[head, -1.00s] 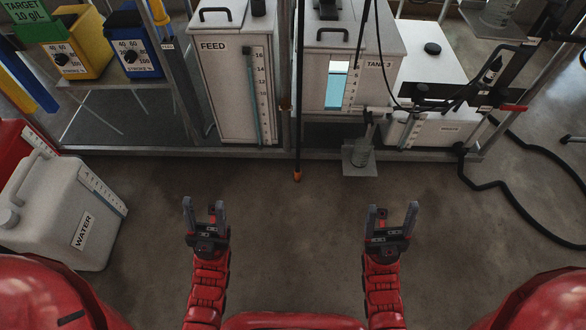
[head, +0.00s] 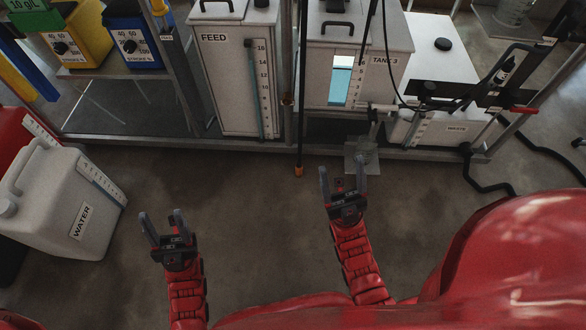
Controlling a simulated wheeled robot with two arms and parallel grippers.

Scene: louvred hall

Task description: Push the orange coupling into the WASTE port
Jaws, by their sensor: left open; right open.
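The orange coupling (head: 298,171) hangs at the lower end of a dark hose, just above the floor in front of the rack. The white WASTE tank (head: 440,130) sits low on the right of the rack, with its label facing me. I cannot make out its port. My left gripper (head: 162,226) is open and empty over the floor at the lower left. My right gripper (head: 343,182) is open and empty, to the right of the coupling and a little nearer to me, apart from it.
The FEED tank (head: 225,80) and TANK 3 (head: 350,60) stand in the rack. A metal stand (head: 361,158) juts out in front of TANK 3. A white WATER canister (head: 60,195) stands at the left. A black hose (head: 480,170) lies at the right. The floor between is clear.

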